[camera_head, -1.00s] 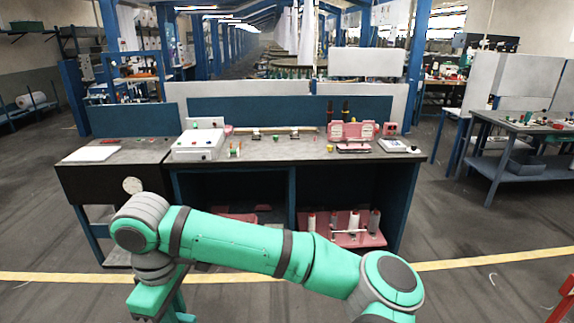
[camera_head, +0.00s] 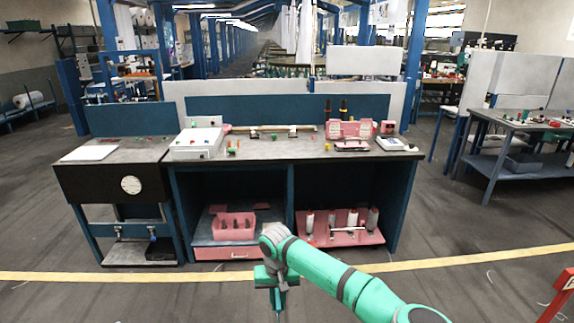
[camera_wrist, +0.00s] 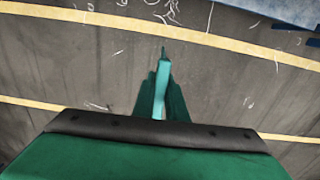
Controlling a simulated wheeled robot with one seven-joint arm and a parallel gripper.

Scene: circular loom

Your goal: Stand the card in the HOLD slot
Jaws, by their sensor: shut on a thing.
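My gripper (camera_head: 275,296) hangs low in front of the bench, over the floor near the yellow line. In the wrist view, its dark green fingers (camera_wrist: 163,60) point away, close together on a thin pale teal piece (camera_wrist: 162,92) seen edge-on. This looks like the card, but its face and any print are hidden. I cannot make out the HOLD slot or read any slot label. A pink unit with white dials (camera_head: 351,130) stands at the right part of the bench top, well away from my gripper.
The long bench (camera_head: 270,152) carries a white box (camera_head: 193,145) and small coloured parts. Below are a pink divided bin (camera_head: 233,226) and a pink tray with spools (camera_head: 342,238). A side table (camera_head: 510,125) stands at right. The floor in front is clear.

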